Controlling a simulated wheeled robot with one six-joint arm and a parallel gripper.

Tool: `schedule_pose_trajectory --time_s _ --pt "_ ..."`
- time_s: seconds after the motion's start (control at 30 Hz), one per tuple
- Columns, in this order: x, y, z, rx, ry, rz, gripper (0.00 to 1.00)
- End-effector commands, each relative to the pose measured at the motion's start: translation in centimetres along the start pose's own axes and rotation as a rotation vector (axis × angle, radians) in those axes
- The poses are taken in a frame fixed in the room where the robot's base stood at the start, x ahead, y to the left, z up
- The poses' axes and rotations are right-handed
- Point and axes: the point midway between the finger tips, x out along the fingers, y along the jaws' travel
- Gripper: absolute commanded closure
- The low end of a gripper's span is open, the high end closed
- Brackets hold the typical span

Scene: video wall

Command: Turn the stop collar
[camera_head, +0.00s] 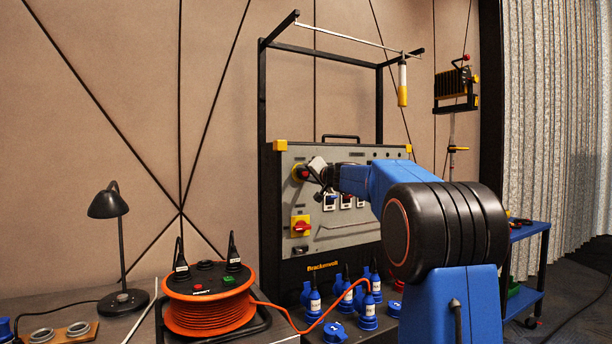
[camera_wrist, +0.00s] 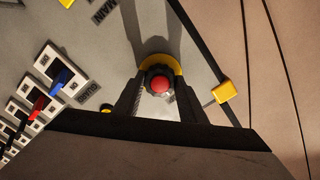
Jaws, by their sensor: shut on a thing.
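The stop collar (camera_wrist: 159,71) is a dark ring around a red button (camera_wrist: 160,85), with a yellow backing ring (camera_wrist: 178,65) behind it, on the grey panel. My gripper (camera_wrist: 159,92) has one finger on each side of the collar and is shut on it. In the head view my gripper (camera_head: 307,172) reaches the panel's upper left, where a bit of the yellow backing ring (camera_head: 296,171) shows. My gripper and wrist partly cover the collar there.
The grey panel (camera_head: 350,237) carries a red-and-yellow rotary switch (camera_head: 300,226) below the collar and several small switches (camera_head: 330,202) to the right. A cable reel (camera_head: 208,310), blue connectors (camera_head: 313,302) and a desk lamp (camera_head: 108,206) stand in front and left.

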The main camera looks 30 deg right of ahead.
Motion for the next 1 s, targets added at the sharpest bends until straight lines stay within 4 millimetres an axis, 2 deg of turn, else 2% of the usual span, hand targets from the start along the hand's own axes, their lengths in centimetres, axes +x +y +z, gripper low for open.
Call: schedule_pose_trajectory --time_s 0.7,1.0 --pt "0.01 0.12 0.01 0.508 0.0 0.001 0.85" --pt "0.02 0.13 0.01 0.655 0.001 0.001 0.85"
